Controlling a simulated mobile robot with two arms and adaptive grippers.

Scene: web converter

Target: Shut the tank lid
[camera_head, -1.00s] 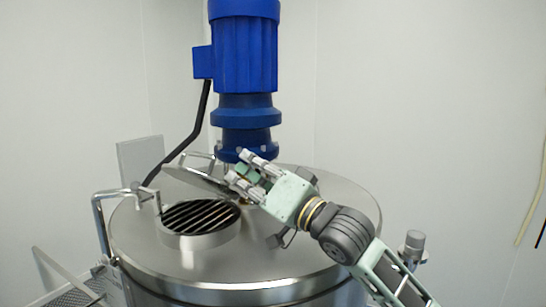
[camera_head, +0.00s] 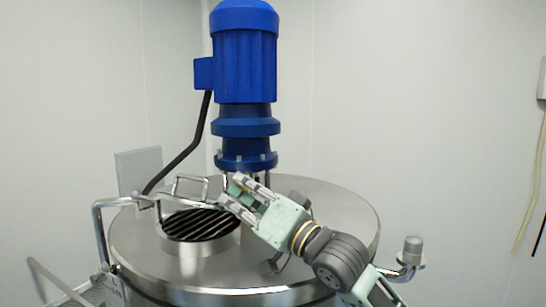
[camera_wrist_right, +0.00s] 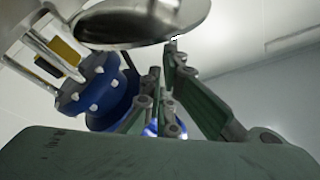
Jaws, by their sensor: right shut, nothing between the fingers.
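The steel tank (camera_head: 320,225) has a round opening with a dark slotted grate (camera_head: 200,225) on its top. The round tank lid (camera_wrist_right: 145,22) shows in the right wrist view as a shiny disc beyond the fingers. In the head view the lid's wire handle (camera_head: 191,180) stands above the grate, and the lid looks nearly edge-on, still raised over the opening. My right gripper (camera_head: 232,190) is shut and empty, just right of the handle and above the opening's right edge. Whether it touches the lid cannot be told. My left gripper is not in view.
The blue motor (camera_head: 245,60) stands upright on the tank behind my right gripper, with a black cable (camera_head: 185,150) on its left. A bent steel pipe (camera_head: 98,230) rises at the tank's left, and a fitting (camera_head: 412,250) stands at the right.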

